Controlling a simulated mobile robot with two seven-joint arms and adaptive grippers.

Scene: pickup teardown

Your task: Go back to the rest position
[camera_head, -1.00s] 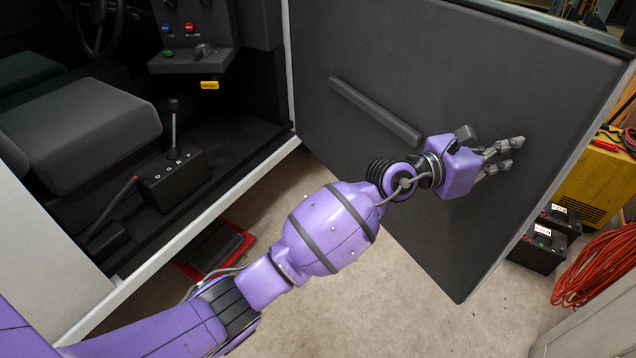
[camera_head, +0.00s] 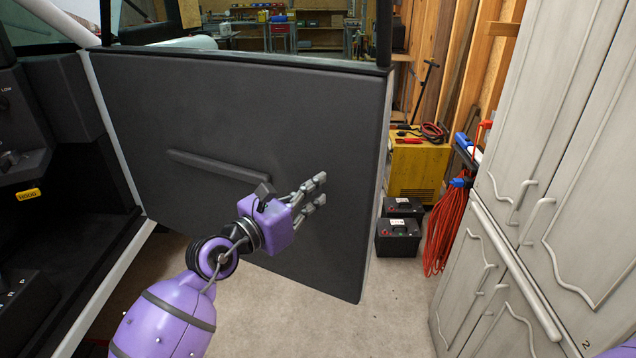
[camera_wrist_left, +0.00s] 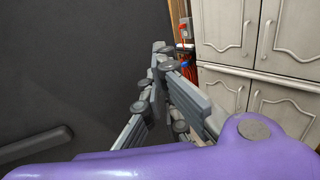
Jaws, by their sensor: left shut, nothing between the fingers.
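My left gripper (camera_head: 318,190) is in front of the inner panel of the open pickup door (camera_head: 130,92), to the right of the door's armrest bar (camera_head: 215,166). Its fingers are shut with nothing between them. In the left wrist view the grey fingers (camera_wrist_left: 160,85) show before the dark door panel (camera_wrist_left: 70,60), with cabinets to the right. I cannot tell whether the fingers touch the panel. My right gripper is not in view; a purple piece of my own body shows at the bottom right corner of the head view.
White cabinets (camera_head: 540,170) stand on the right. Black batteries (camera_head: 398,240), a yellow machine (camera_head: 415,172) and a hanging orange cable (camera_head: 447,230) are beyond the door's right edge. The pickup cab is at left. Bare floor (camera_head: 395,325) lies between door and cabinets.

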